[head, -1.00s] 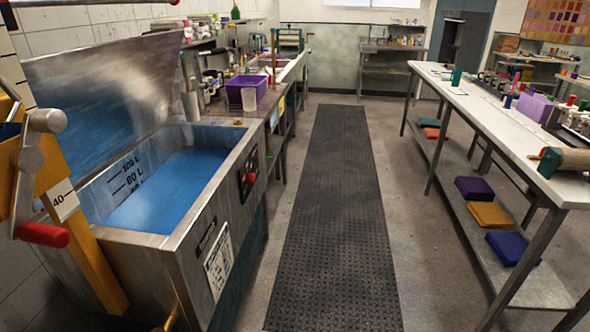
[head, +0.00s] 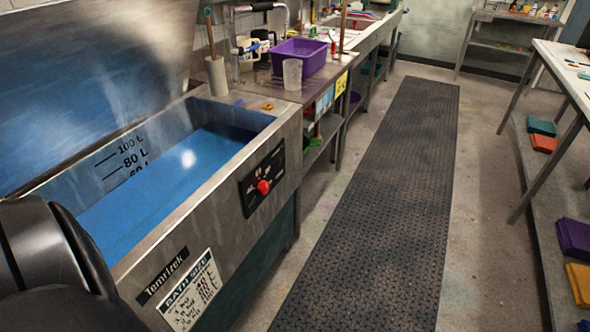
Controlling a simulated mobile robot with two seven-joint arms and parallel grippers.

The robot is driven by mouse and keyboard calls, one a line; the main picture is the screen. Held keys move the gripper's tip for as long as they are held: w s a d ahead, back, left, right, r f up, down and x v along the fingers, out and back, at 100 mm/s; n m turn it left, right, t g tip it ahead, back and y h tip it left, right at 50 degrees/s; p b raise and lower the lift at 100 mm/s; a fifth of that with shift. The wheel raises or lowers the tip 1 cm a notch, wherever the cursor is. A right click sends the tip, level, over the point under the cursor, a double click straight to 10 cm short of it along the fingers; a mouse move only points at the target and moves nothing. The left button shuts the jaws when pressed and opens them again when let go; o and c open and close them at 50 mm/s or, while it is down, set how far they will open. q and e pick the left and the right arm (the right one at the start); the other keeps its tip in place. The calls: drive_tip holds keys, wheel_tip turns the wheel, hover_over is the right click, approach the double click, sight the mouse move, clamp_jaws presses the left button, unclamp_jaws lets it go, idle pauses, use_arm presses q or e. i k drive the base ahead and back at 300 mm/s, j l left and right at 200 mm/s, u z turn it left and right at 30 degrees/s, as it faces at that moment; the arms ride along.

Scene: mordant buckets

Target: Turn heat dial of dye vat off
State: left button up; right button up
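The dye vat (head: 225,232) is a steel tank at the left, with blue liquid inside and its lid raised. Volume marks show on its inner wall. The heat dial (head: 263,187) is a red knob on a black panel on the vat's front, near its far right end. The dial's exact setting is too small to read. A dark, rounded part of my own arm covers the lower left corner, in front of the vat's near end. No fingertips of either gripper are in view, and nothing touches the dial.
A dark rubber mat (head: 385,200) runs along the clear aisle right of the vat. Beyond the vat stands a counter with a purple tub (head: 299,57) and a clear beaker (head: 292,74). A white table (head: 568,62) with a lower shelf of folded cloths borders the aisle at right.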

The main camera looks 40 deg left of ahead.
sight(263, 187)
drive_tip(key=i+l+u, duration=0.1)
drive_tip(key=i+u, duration=0.3)
drive_tip(key=i+l+u, duration=0.25)
drive_tip(key=i+u, duration=0.15)
drive_tip(key=i+l+u, duration=0.4)
drive_tip(key=i+j, duration=0.05)
drive_tip(key=i, duration=0.05)
